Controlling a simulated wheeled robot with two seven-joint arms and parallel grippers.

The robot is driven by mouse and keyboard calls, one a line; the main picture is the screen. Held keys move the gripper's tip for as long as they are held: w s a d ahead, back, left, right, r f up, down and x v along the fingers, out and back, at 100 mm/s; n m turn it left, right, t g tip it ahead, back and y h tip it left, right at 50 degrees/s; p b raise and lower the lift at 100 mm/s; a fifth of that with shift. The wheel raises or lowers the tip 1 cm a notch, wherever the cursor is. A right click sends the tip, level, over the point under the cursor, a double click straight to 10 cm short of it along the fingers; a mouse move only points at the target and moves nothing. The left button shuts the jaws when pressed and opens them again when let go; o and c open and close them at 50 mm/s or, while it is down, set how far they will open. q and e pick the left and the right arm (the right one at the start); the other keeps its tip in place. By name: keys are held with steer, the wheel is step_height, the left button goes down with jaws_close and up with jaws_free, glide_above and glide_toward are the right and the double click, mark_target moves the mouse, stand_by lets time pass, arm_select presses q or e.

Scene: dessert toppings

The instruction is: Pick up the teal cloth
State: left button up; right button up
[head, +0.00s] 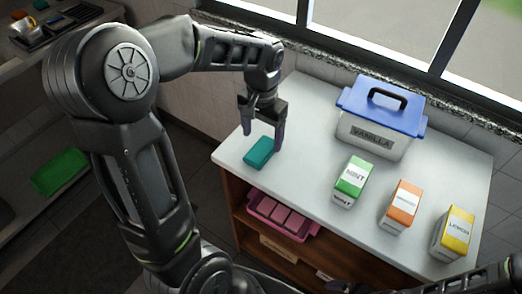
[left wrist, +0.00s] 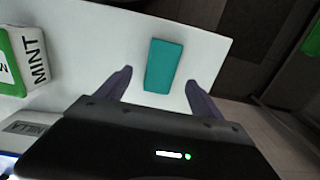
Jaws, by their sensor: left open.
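The teal cloth (head: 259,152) is a small folded block lying on the white tabletop near its left end. In the left wrist view the teal cloth (left wrist: 164,66) lies beyond and between the two fingers. My left gripper (head: 262,137) is open and points down just above the cloth, with its fingers apart. In the left wrist view the left gripper (left wrist: 160,85) shows both fingertips spread, with nothing held between them. I cannot tell from these views whether the fingertips touch the table. My right gripper is not clearly in view.
On the white table (head: 300,120) stand a blue-lidded vanilla tub (head: 372,140), a green mint box (head: 351,181), an orange box (head: 399,206) and a yellow lemon box (head: 453,234). A pink tray (head: 262,206) sits on the shelf below. A window sill runs behind.

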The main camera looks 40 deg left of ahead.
mark_target(261, 149)
arm_select(q)
step_height(261, 149, down, 4)
steer(key=shift+s+a+f+p, duration=0.1)
steer(key=shift+s+f+p, duration=0.05)
steer(key=shift+f+p, duration=0.15)
steer(key=shift+c, duration=0.6)
steer(key=shift+r, duration=0.1)
steer(key=c, duration=1.3)
